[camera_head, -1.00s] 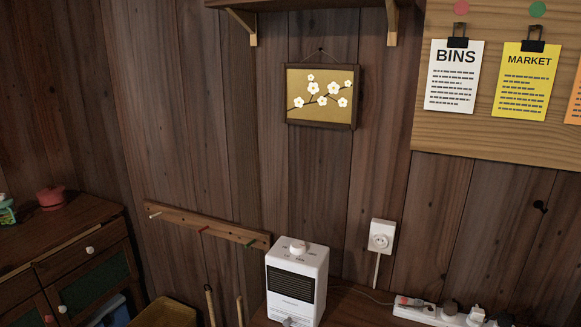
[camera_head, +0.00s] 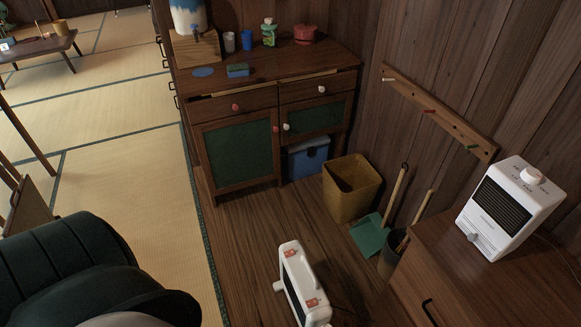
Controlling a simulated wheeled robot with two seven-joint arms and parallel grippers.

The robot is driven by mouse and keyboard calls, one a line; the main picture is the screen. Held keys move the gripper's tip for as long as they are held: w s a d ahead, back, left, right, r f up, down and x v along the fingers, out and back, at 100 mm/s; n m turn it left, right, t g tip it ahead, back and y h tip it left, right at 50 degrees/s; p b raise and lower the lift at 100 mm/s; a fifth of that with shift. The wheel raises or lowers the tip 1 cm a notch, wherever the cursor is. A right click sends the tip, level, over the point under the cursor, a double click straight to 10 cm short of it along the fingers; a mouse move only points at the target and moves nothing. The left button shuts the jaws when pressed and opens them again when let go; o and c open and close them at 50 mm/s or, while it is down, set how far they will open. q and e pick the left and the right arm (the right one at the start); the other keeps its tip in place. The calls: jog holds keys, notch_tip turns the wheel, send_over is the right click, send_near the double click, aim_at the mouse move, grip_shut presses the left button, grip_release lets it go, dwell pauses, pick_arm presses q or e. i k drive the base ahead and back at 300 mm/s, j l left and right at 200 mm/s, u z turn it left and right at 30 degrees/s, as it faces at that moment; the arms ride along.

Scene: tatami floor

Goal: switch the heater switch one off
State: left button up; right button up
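A white heater (camera_head: 298,285) stands on the wooden floor at the bottom middle. Its top carries two red switches, one at the far end (camera_head: 291,253) and one at the near end (camera_head: 312,302). Which way each is tipped is too small to tell. The heater's lower part is cut off by the frame's bottom edge. A second white heater (camera_head: 511,207), with a dark grille and a white knob (camera_head: 531,175) on top, stands on a wooden cabinet at the right. Neither of my grippers is in view.
The wooden cabinet (camera_head: 470,285) is right of the floor heater. A yellow bin (camera_head: 351,190), a green dustpan (camera_head: 370,236) and a dark pot with handles (camera_head: 390,255) stand behind it. A sideboard (camera_head: 238,150) is at the back. The wooden floor (camera_head: 245,232) left of the heater is clear.

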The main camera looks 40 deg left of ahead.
aim_at(289, 253)
jog(key=u, duration=0.95)
